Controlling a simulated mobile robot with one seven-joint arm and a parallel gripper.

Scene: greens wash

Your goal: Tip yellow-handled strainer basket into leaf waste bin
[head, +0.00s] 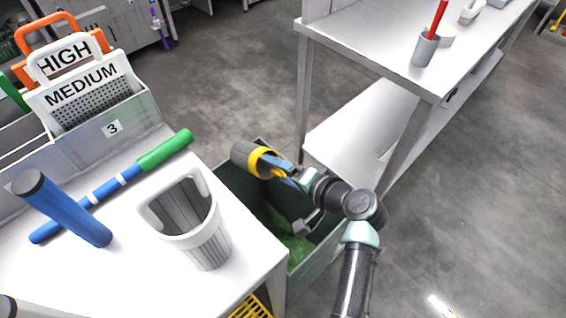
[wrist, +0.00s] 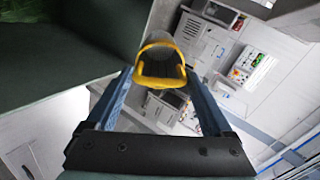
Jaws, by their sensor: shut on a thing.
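My gripper (head: 279,166) is shut on the yellow handle of the strainer basket (head: 242,155). The basket is grey with a yellow band and handle, and is tipped well over on its side, pointing left. It is above the back left corner of the green leaf waste bin (head: 322,262). Green leafy matter (head: 298,246) lies inside the bin. In the wrist view the yellow handle (wrist: 160,80) sits between my blue fingers, and the bin (wrist: 85,30) shows at upper left. The inside of the basket is hidden, so I cannot tell whether it holds anything.
A steel bench (head: 345,50) stands behind the bin. Open floor (head: 470,220) lies at right.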

